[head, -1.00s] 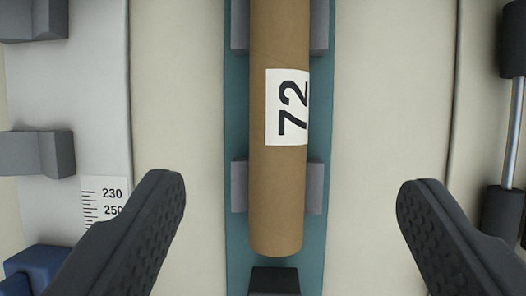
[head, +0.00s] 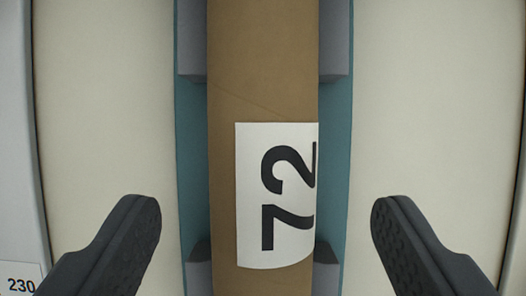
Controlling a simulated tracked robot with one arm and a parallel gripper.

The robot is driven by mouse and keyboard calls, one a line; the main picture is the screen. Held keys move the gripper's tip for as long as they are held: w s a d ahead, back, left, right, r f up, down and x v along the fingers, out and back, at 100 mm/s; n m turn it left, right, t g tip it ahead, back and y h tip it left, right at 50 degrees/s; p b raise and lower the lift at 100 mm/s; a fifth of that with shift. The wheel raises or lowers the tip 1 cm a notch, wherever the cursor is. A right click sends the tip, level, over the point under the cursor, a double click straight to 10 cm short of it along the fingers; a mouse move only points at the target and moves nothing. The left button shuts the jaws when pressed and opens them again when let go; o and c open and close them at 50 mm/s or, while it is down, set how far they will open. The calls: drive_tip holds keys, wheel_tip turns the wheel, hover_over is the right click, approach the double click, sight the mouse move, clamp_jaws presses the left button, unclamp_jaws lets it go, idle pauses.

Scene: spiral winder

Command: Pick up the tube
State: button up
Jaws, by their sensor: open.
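The tube (head: 262,60) is a brown cardboard cylinder with a white label (head: 277,195) marked 72. It runs up and down the middle of the head view, and both its ends are out of the picture. It rests between grey cradle blocks (head: 336,40) on a teal strip (head: 190,150). My gripper (head: 266,215) is open, with one black finger on each side of the tube. Both fingers are apart from the tube, with a wide gap on each side. Nothing is held.
Cream panels (head: 105,110) lie on both sides of the teal strip. A second pair of grey blocks (head: 199,270) flanks the tube near the bottom. A scale sticker (head: 20,284) reading 230 shows at the lower left edge.

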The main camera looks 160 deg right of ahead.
sight(262, 230)
wheel_tip(262, 230, down, 4)
drive_tip(key=shift+w+a+r, duration=0.15)
drive_tip(key=shift+w+f, duration=0.3)
drive_tip(key=shift+f, duration=0.1)
drive_tip(key=shift+a, duration=0.1)
drive_tip(key=c, duration=1.1)
